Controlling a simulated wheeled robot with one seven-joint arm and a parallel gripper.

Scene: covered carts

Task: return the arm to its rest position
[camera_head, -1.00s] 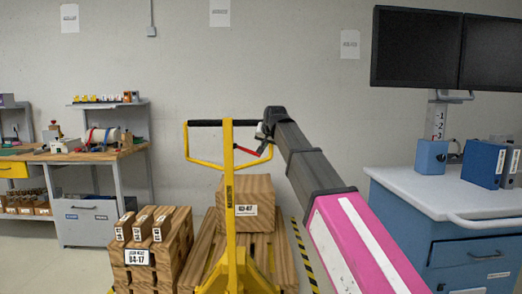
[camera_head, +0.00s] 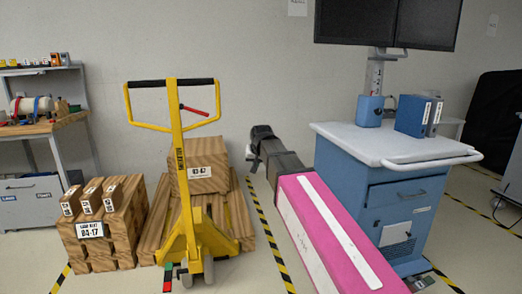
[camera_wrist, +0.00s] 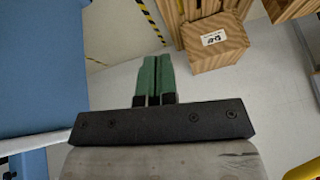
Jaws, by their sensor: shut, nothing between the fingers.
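My arm, dark grey with a pink and white section, reaches forward from the lower right in the head view. My gripper (camera_wrist: 153,82) shows in the wrist view as two green fingers lying side by side, closed with nothing between them. In the head view the arm's far end is in free air between the yellow pallet jack (camera_head: 190,200) and the blue cart (camera_head: 375,190); its fingers are too small or hidden to tell there. The blue cart's side (camera_wrist: 40,70) is left of the fingers in the wrist view.
A wooden box (camera_head: 203,172) rests on a pallet behind the jack; it also shows in the wrist view (camera_wrist: 215,45). A stack of wooden blocks (camera_head: 90,235) stands at left. Monitors (camera_head: 388,22) rise above the cart. Yellow-black tape (camera_head: 268,235) marks the floor.

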